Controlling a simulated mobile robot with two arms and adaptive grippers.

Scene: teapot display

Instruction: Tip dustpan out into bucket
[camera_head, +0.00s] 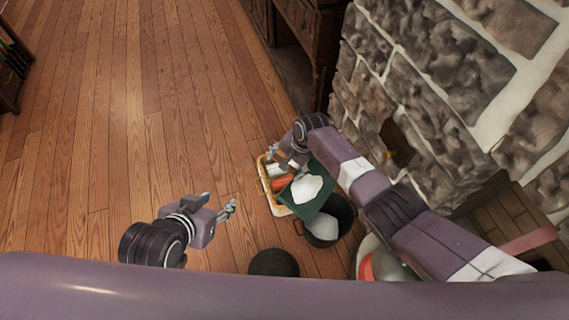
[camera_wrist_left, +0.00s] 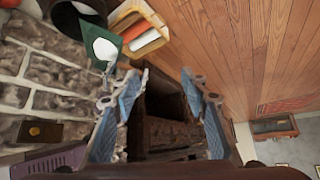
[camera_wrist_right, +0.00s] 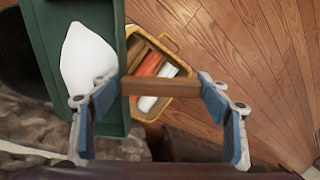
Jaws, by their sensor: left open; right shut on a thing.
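The green dustpan (camera_head: 322,183) bears a white heap (camera_head: 306,188) and shows close up in the right wrist view (camera_wrist_right: 118,70). My right gripper (camera_wrist_right: 152,95) is shut on its brown handle (camera_wrist_right: 160,86). The pan is over the far-left part of the dark bucket (camera_head: 346,213), partly hiding its mouth. White material (camera_head: 322,228) shows inside the bucket. In the left wrist view the dustpan (camera_wrist_left: 105,26) is beside the bucket's dark opening. My left gripper (camera_head: 230,207) is open and empty, left of the bucket and apart from it.
A yellow-rimmed bin (camera_head: 264,188) with orange and white items stands just left of the dustpan. A dark round object (camera_head: 273,263) is in front. A stone wall (camera_head: 440,75) bounds the right side. The wooden floor (camera_head: 120,120) at left is clear.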

